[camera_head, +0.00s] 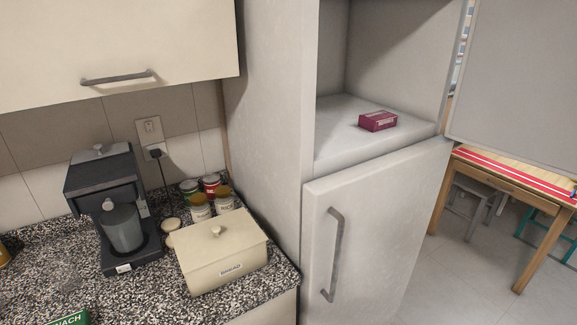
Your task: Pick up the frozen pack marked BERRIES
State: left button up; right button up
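A small dark-red box-shaped pack (378,121) lies on the pale floor of the open upper compartment of the fridge-freezer (345,150). Its label is too small to read. A green pack (70,318) on the counter is cut by the bottom edge at the left, and the letters "NACH" show on it. Neither of my grippers is in view.
The upper door (515,75) stands open to the right; the lower door (375,235) is shut. A cream bread bin (222,262), several jars (201,208) and a coffee machine (100,185) stand on the speckled counter (275,283). A wooden table (515,180) is beyond.

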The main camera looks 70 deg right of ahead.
aim_at(374, 121)
jog(key=i+z, duration=0.35)
jog(key=z, duration=2.75)
jog(key=k+j, duration=0.05)
jog(key=j, duration=0.05)
